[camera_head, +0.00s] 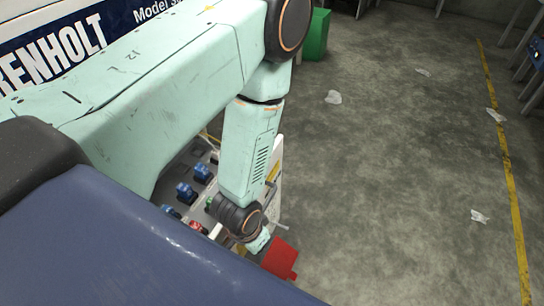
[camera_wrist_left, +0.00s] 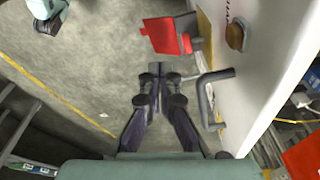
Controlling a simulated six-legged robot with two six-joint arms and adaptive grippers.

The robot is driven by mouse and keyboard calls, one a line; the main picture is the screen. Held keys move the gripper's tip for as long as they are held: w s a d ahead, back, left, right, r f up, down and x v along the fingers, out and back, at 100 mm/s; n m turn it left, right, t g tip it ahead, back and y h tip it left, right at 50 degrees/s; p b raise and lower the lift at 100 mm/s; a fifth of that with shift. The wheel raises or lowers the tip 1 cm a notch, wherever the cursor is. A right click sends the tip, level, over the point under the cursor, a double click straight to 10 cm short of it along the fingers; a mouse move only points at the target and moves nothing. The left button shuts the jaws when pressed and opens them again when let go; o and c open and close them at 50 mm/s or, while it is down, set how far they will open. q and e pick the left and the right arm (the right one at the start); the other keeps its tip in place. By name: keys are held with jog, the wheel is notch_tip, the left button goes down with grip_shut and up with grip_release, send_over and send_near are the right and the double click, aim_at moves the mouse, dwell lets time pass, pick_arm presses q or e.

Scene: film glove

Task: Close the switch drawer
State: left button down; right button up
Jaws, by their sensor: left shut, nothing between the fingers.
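The switch drawer stands open, with blue switches (camera_head: 186,192) and other parts showing inside it in the head view. Its pale front panel (camera_head: 274,164) is partly hidden by my left arm. In the left wrist view the white front (camera_wrist_left: 262,75) runs down the right side and carries a dark bar handle (camera_wrist_left: 205,98). My left gripper (camera_wrist_left: 160,72) is shut and empty, just left of the handle and apart from it in the picture. In the head view my left arm reaches down in front of the drawer, and the fingers cannot be made out.
A red part (camera_head: 280,260) juts out by the drawer's front; it also shows in the left wrist view (camera_wrist_left: 168,36). A brown knob (camera_wrist_left: 236,36) sits on the front. A green box (camera_head: 316,36) stands behind. Open concrete floor with scraps lies to the right.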

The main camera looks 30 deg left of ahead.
pick_arm(q)
jog(key=w+d+r+m+p, duration=0.2)
jog(key=w+r+m, duration=0.15)
jog(key=w, duration=0.45)
jog(key=w+d+r+m+p, duration=0.1)
jog(key=w+r+m, duration=0.25)
jog(key=w, duration=0.45)
jog(key=w+a+r+m+g+y+p, duration=0.1)
jog(key=w+a+r+m+g+y, duration=0.15)
jog(key=w+r+m+y, duration=0.4)
jog(key=m+h+b, duration=0.1)
jog(key=h+b, duration=0.1)
send_over(271, 164)
jog(key=s+d, duration=0.4)
notch_tip(271, 164, down, 9)
jog(key=shift+s+a+r, duration=0.15)
jog(key=shift+s+a, duration=0.15)
jog(key=shift+a, duration=0.35)
